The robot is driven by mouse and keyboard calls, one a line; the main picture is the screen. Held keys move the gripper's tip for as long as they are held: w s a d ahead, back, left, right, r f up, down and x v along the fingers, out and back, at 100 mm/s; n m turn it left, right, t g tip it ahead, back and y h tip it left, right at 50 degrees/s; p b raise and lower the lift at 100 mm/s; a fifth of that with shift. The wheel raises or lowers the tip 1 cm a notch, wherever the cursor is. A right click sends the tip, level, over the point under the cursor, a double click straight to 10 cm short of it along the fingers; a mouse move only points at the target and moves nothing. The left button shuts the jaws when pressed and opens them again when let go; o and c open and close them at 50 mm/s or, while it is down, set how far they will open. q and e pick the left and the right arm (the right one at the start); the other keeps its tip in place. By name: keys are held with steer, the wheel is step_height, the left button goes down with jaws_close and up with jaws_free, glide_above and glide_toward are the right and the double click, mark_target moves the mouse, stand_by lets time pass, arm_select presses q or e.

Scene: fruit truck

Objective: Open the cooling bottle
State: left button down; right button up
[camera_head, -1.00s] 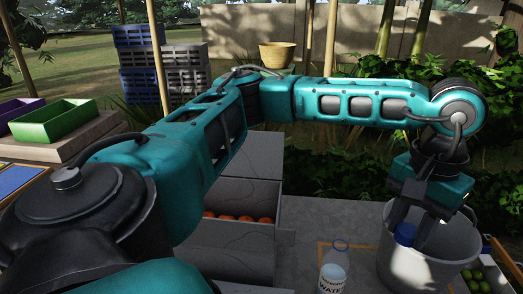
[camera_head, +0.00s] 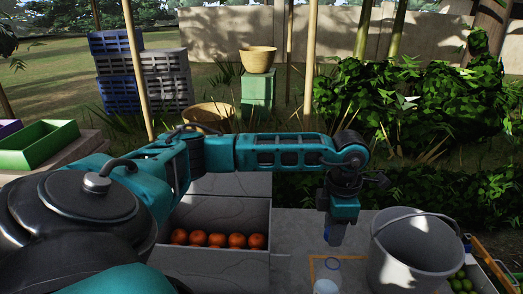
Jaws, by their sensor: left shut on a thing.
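A clear water bottle (camera_head: 327,286) stands upright at the bottom of the view, cut off by the picture's lower edge. Its ring-shaped top (camera_head: 333,264) shows. My left gripper (camera_head: 332,238) points down above and behind the bottle top in the picture, apart from it. It is shut on a small blue thing (camera_head: 327,237), mostly hidden by the fingers; I cannot tell clearly what it is. A grey bucket (camera_head: 417,243) stands to the right of the bottle. Its visible inside looks empty, but its bottom is hidden. My right gripper is not in view.
A grey crate (camera_head: 213,262) with several orange fruits (camera_head: 216,240) stands left of the bottle. A crate of green fruits (camera_head: 462,284) is at the lower right. An orange square outline (camera_head: 313,262) marks the table around the bottle. The table's middle is mostly clear.

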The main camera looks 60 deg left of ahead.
arm_select(q)
steer(key=s+a+f+n+p, duration=0.25)
steer(key=a+n, duration=0.55)
steer(key=n, duration=0.4)
steer(key=n+b, duration=0.1)
steer(key=b, duration=0.3)
glide_above(292, 280)
step_height(292, 280, down, 16)
steer(key=shift+f, duration=0.15)
step_height(292, 280, down, 5)
steer(key=shift+r+b, duration=0.15)
steer(key=shift+b, duration=0.5)
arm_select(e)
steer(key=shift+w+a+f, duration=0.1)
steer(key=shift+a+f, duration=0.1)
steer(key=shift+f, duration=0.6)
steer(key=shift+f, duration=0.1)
arm_select(q)
steer(key=shift+f, duration=0.25)
steer(key=c, duration=0.7)
jaws_free()
steer(key=shift+r, duration=0.1)
steer(key=shift+c, duration=0.2)
